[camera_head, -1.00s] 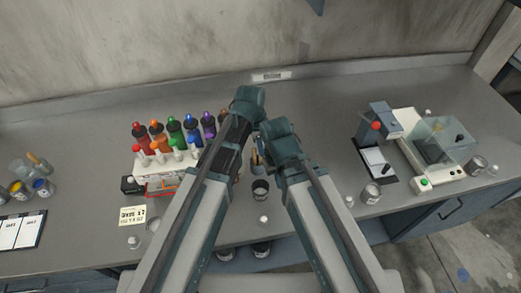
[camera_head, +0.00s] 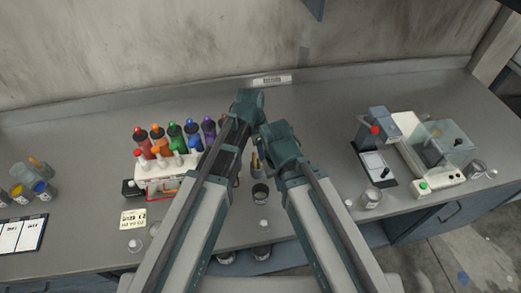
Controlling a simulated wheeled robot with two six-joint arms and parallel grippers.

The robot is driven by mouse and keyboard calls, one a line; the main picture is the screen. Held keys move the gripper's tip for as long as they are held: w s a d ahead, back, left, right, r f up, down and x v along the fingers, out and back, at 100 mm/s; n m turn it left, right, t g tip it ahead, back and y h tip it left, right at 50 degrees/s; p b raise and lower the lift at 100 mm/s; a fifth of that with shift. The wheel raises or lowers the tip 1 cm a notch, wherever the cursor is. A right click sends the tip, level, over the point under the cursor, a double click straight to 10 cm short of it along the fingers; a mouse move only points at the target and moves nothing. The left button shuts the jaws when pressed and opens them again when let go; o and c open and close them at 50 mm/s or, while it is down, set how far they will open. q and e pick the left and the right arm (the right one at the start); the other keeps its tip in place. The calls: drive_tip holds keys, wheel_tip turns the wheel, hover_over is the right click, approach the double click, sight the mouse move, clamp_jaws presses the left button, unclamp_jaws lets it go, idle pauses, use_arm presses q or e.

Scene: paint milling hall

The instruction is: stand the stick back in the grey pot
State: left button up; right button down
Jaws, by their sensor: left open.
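A small open grey metal pot (camera_head: 260,196) stands on the bench between my two arms, dark inside. A thin tan stick-like thing (camera_head: 256,163) shows just behind it in the gap between the arms; its lower end is hard to make out, and I cannot tell whether it stands in a holder. My left gripper (camera_head: 230,163) is mostly hidden behind my left arm, left of the tan thing. It is open, and I see nothing held in it. My right gripper is hidden by my right arm.
Several coloured bottles (camera_head: 174,136) stand in a white rack (camera_head: 157,172) on the left. A balance with a clear cover (camera_head: 440,143) and a grey device (camera_head: 378,127) stand on the right. Small cans and a white-capped bottle (camera_head: 264,226) stand near the front edge. The bench's back is clear.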

wheel_tip(320, 180, up, 11)
drive_tip(key=p, duration=1)
